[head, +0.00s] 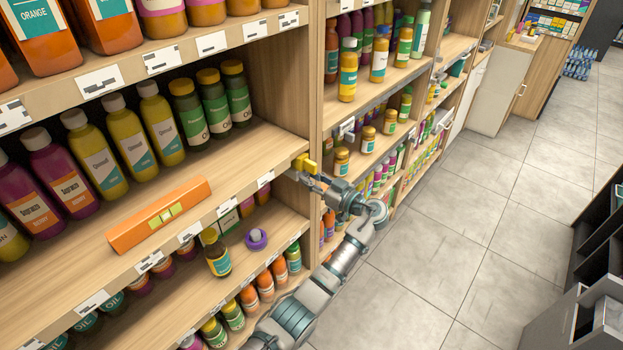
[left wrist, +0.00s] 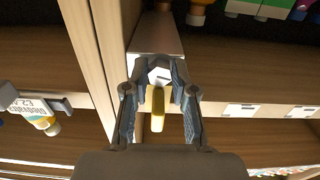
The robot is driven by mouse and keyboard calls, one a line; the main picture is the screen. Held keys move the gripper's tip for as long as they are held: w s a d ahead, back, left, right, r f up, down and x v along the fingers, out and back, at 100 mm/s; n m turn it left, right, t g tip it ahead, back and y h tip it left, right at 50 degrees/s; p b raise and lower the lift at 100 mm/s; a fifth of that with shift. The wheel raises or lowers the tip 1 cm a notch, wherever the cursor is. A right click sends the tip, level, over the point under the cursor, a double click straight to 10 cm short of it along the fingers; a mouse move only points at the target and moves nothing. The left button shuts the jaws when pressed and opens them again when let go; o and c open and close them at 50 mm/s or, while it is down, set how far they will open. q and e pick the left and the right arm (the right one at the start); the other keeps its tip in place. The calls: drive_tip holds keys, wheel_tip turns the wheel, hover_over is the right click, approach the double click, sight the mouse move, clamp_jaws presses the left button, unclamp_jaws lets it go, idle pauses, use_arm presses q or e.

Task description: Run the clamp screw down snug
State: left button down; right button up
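The clamp screw shows as a yellow piece (head: 306,164) at the shelf's front edge, by the upright panel. In the left wrist view its yellow bar (left wrist: 157,108) points towards the camera, with a pale angular part (left wrist: 160,76) behind it. My left gripper (head: 308,178) is right at the clamp. In the left wrist view the fingers (left wrist: 160,84) stand apart on both sides of the yellow bar, with gaps beside it. Whether the fingertips touch the pale part, I cannot tell. My right gripper is not in view.
An orange bar with a yellow-green window (head: 160,216) lies on the middle shelf (head: 215,172), left of the clamp. A purple object with a grey ball (head: 256,239) and a dark bottle (head: 217,256) stand on the shelf below. Bottles fill the shelves. The tiled floor (head: 480,205) is clear.

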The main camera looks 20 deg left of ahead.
use_arm(q)
drive_tip(key=shift+r+m, duration=0.1)
drive_tip(key=shift+m, duration=1.4)
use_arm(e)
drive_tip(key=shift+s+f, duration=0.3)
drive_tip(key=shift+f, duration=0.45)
use_arm(q)
drive_tip(key=c, duration=1.1)
unclamp_jaws()
drive_tip(key=shift+c, duration=0.2)
drive_tip(key=shift+o, duration=1)
drive_tip(key=shift+w, duration=0.1)
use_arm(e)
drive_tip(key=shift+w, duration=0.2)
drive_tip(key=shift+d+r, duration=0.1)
